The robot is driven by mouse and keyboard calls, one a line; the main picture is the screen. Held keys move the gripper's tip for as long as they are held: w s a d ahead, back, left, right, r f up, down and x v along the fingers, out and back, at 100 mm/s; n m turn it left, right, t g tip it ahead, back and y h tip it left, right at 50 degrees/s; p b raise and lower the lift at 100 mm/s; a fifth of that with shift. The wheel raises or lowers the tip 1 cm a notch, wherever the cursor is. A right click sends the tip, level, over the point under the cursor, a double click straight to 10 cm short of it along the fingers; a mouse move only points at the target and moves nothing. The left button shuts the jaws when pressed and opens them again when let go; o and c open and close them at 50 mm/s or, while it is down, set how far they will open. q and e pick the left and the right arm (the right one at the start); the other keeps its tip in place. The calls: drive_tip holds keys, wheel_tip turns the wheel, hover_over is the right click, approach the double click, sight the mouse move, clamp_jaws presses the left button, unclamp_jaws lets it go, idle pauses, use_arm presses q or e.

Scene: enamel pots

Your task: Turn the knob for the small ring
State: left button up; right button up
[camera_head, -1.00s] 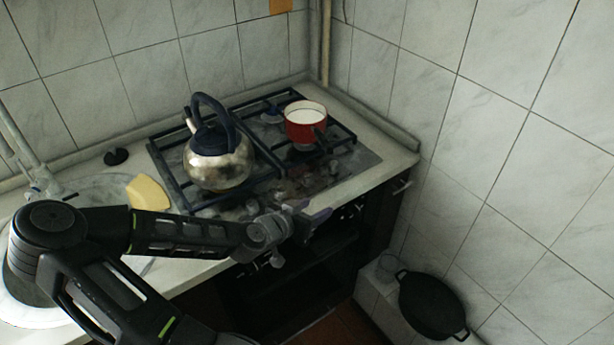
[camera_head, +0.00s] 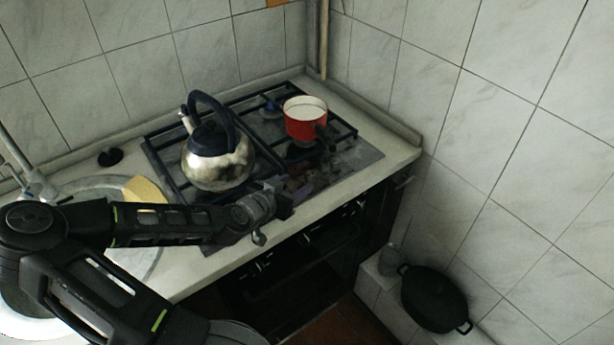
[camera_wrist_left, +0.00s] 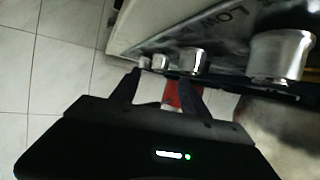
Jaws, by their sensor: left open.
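Several silver knobs stand in a row along the stove's front in the left wrist view: a large near one (camera_wrist_left: 280,55), a middle one (camera_wrist_left: 195,61) and smaller far ones (camera_wrist_left: 160,62). I cannot tell which belongs to the small ring. My left gripper (camera_head: 284,199) is over the stove's front edge in the head view. Its fingers are apart in the left wrist view (camera_wrist_left: 160,88), close to the middle and far knobs, with nothing visibly held. The arm and gripper hide part of the stove front in the head view. My right gripper is not in view.
A steel kettle (camera_head: 217,166) stands on the left of the stove grate (camera_head: 166,170). A red pot (camera_head: 302,127) with white inside stands at the back right. A yellow wedge (camera_head: 146,189) lies by the sink. A black pan (camera_head: 433,299) is low at right, beside the tiled wall.

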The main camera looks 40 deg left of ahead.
sight(308, 177)
use_arm(q)
drive_tip(key=x, duration=0.7)
drive_tip(key=shift+w+d+f, duration=0.1)
drive_tip(key=shift+w, duration=0.1)
drive_tip(key=shift+c, duration=0.3)
clamp_jaws()
